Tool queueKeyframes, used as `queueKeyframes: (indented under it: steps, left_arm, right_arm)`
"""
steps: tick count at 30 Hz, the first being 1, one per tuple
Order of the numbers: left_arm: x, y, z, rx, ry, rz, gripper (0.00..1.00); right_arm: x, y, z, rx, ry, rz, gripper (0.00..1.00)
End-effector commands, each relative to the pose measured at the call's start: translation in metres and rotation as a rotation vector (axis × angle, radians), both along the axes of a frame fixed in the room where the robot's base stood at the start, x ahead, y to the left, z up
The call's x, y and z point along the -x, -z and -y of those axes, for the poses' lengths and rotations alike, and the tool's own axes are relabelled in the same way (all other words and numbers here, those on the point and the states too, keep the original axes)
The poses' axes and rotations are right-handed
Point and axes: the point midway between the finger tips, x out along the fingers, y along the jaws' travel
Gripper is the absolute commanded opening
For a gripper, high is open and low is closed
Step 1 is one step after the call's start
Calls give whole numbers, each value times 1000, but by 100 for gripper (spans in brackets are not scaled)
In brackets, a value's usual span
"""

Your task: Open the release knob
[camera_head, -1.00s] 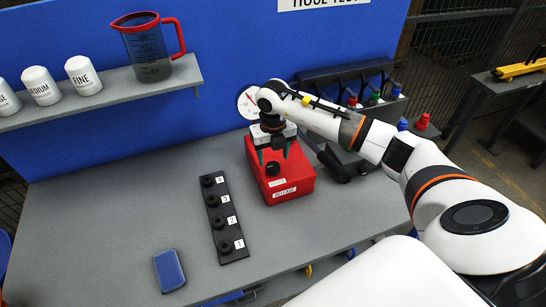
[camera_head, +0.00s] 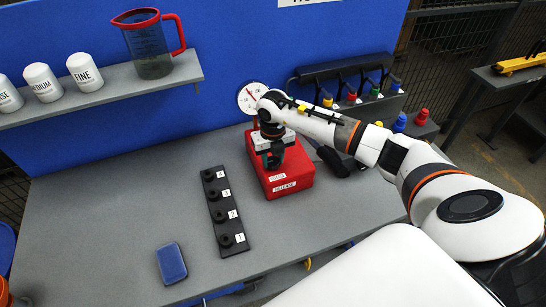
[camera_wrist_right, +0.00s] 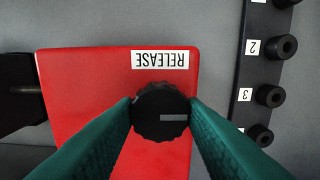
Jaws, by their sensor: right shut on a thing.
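The release knob (camera_wrist_right: 160,111) is black and ridged, with a light mark on its face. It sits on a red box (camera_head: 284,188) that carries a "RELEASE" label (camera_wrist_right: 160,59). The box stands on the grey table. My right gripper (camera_wrist_right: 161,112) is shut on the knob, with a green finger on each side of it in the right wrist view. In the head view the right gripper (camera_head: 272,160) is low over the box and hides most of the knob. My left gripper is not in view.
A black strip with numbered knobs (camera_head: 222,212) lies left of the box. A blue pad (camera_head: 171,263) lies near the front. A round gauge (camera_head: 251,98) is behind the box. A shelf (camera_head: 110,92) holds a jug (camera_head: 150,45) and white containers. The table's left part is clear.

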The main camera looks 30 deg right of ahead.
Motion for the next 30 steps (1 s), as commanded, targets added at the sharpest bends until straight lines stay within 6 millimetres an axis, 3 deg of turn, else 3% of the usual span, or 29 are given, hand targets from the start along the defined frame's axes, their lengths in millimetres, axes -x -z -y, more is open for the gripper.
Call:
queueKeyframes:
  steps: [11, 30]
  left_arm:
    - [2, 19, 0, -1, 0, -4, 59]
    - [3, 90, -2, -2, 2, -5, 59]
  right_arm:
    - [-1, 2, 1, 1, -124, 2, 14]
    - [-1, 3, 1, 3, -707, 5, 14]
